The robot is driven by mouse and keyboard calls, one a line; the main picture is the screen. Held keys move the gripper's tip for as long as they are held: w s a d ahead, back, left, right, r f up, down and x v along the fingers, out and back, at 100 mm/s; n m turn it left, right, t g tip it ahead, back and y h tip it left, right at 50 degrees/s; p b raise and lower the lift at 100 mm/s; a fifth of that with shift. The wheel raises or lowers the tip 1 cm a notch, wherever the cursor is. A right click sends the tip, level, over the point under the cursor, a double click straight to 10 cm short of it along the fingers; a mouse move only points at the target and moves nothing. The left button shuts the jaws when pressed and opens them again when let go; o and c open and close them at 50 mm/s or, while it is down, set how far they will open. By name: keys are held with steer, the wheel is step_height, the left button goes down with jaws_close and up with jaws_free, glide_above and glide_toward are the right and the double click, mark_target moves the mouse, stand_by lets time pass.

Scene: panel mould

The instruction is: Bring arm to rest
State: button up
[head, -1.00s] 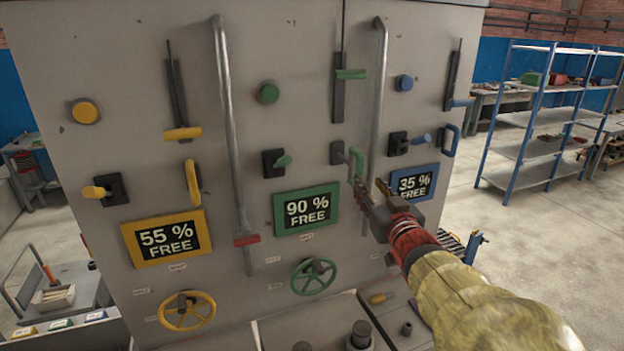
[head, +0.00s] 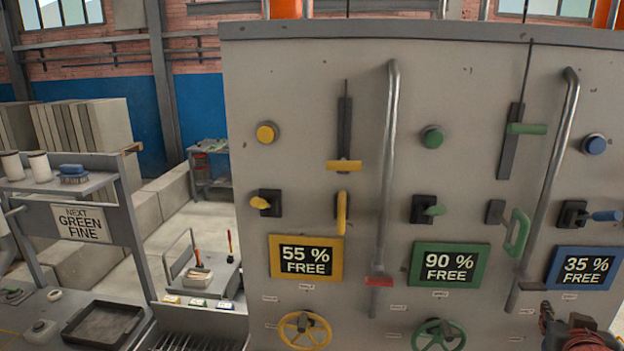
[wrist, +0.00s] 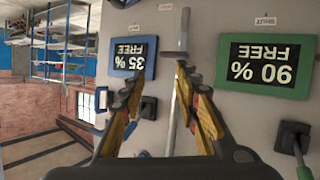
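My gripper (head: 562,322) shows at the lower right of the head view, partly cut off by the bottom edge, below the blue-framed panel. In the wrist view my gripper (wrist: 159,76) has its two fingers apart with nothing held between them; a grey bar (wrist: 182,50) of the cabinet shows behind them. The green loop handle (head: 517,234) is on the cabinet above and left of my gripper, apart from it. The wrist view is upside down, with the 35 % sign (wrist: 132,58) and the 90 % sign (wrist: 266,65) beyond the fingers.
The grey cabinet (head: 310,130) carries levers, knobs, a yellow wheel (head: 304,330), a green wheel (head: 438,334) and long vertical bars (head: 386,170) that stand out from its face. A bench with a "NEXT GREEN FINE" sign (head: 82,222) stands at left.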

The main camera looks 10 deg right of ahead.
steer(key=s+a+f+g+y+b, duration=0.2)
steer(key=s+a+f+g+b, duration=0.1)
steer(key=a+f, duration=0.4)
steer(key=s+a+f+g+y+b, duration=0.2)
steer(key=s+a+f+b, duration=0.15)
steer(key=a+f, duration=0.35)
steer(key=s+a+f+n+y+b, duration=0.1)
steer(key=a+f+b, duration=0.4)
steer(key=a, duration=0.6)
steer(key=s+a+f+n+y+b, duration=0.2)
steer(key=a+f+n+y+b, duration=0.2)
steer(key=a, duration=0.7)
step_height(320, 180, down, 2)
steer(key=n+b, duration=0.1)
steer(key=b, duration=0.2)
steer(key=shift+a+n, duration=0.4)
